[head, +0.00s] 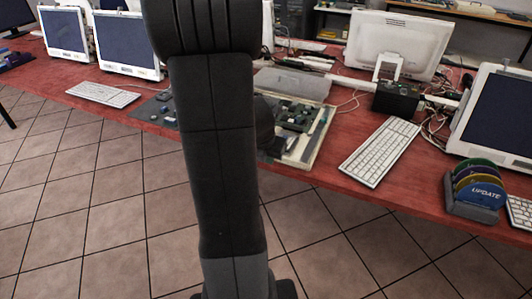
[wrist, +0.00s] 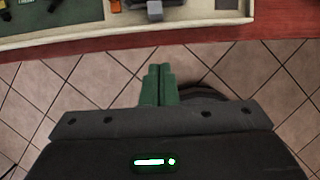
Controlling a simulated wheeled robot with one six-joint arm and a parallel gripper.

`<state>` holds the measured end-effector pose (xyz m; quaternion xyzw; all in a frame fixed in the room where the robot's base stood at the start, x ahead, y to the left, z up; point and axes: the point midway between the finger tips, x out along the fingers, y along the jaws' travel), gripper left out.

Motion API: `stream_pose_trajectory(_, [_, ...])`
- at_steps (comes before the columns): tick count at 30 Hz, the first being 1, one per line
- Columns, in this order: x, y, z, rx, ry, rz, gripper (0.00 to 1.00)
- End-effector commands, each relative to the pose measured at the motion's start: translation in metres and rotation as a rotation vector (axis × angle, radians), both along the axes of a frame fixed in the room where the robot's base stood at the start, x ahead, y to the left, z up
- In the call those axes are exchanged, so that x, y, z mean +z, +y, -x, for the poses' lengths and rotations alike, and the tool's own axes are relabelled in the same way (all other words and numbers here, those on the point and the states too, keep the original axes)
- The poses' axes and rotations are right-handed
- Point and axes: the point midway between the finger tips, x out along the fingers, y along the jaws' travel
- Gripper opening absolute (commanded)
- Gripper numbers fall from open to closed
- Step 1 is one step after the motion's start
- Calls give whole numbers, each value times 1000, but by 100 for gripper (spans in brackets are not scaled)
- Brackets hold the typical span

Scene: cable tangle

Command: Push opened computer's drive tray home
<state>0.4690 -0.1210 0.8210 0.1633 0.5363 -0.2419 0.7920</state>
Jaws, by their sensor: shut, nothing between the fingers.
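The opened computer (head: 324,131) lies flat near the front edge of the red table, a pale shallow case with green boards and parts inside. Its left part is hidden behind my arm in the head view. In the wrist view the pale front rim of the case (wrist: 215,17) crosses the top. A small grey block (wrist: 154,10) stands at that rim; I cannot tell if it is the drive tray. My gripper (wrist: 157,70) is shut and empty, its green fingers together over the floor, short of the table edge. The head view does not show the fingers.
A white keyboard (head: 380,151) lies right of the case, and a rack of discs (head: 474,190) stands farther right. A grey mat with parts (head: 158,112) lies to the left. A black box (head: 396,100) and cables sit behind. The tiled floor (head: 340,235) in front is clear.

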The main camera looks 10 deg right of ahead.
Motion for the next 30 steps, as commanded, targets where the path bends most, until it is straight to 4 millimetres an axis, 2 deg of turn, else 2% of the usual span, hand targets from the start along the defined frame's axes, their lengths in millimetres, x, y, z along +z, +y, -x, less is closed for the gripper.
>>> stream_pose_trajectory(1, [-14,-2,-2,-3,4,-1,0])
stream_pose_trajectory(9, [-9,-21,-31,-3,-1,-1,0])
stream_pose_trajectory(24, [-8,-25,-37,-2,0,-1,0])
stream_pose_trajectory(30, [-4,-36,-53,-4,3,-1,0])
